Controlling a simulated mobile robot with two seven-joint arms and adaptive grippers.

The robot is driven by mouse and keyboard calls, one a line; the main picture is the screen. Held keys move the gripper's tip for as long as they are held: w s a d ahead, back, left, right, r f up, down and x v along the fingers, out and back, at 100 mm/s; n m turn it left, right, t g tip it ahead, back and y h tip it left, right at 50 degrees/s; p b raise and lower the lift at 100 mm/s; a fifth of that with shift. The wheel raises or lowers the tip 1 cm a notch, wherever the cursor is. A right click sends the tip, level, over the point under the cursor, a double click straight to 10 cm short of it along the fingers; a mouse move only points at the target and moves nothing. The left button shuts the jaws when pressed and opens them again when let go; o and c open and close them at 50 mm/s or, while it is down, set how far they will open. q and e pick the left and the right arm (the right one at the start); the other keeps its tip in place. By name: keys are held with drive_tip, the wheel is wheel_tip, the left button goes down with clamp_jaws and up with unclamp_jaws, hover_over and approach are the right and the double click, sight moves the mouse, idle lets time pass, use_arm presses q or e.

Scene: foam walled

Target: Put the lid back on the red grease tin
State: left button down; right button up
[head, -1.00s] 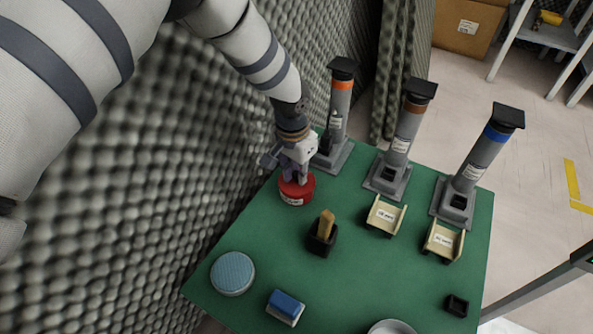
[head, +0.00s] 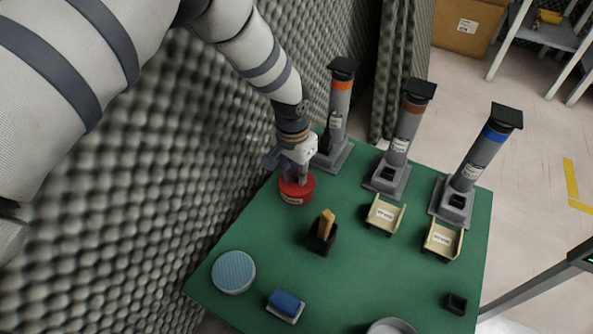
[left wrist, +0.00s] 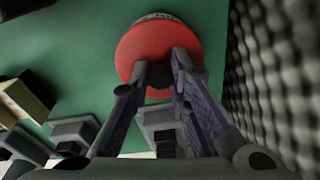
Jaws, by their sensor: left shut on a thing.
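The red grease tin (head: 296,197), with a pale label on its side, stands at the back left of the green table, near the foam wall. My left gripper (head: 295,178) points down over it. In the left wrist view the red lid (left wrist: 135,50) shows as a round disc with a dark knob (left wrist: 160,75) at its middle. My left gripper (left wrist: 168,68) is shut on that knob. The lid lies over the tin, whose pale label edge shows beyond it. I cannot tell whether the lid is fully seated. My right gripper is not in view.
Three grey dispensers (head: 338,115) stand along the back, with two cream trays (head: 384,214) before them. A black holder (head: 321,240) stands near the tin. A blue round pad (head: 233,271) and a blue block (head: 286,303) are in front. Foam wall (head: 150,190) borders the left.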

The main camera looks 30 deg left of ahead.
use_arm(q)
drive_tip(key=c, duration=0.9)
unclamp_jaws()
drive_tip(key=shift+c, duration=0.2)
drive_tip(key=shift+r+p, duration=2.45)
drive_tip(key=shift+r, duration=1.1)
drive_tip(key=shift+f, duration=0.1)
clamp_jaws()
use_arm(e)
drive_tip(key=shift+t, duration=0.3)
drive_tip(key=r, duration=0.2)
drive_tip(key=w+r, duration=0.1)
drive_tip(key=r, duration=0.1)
use_arm(q)
drive_tip(key=shift+f, duration=0.1)
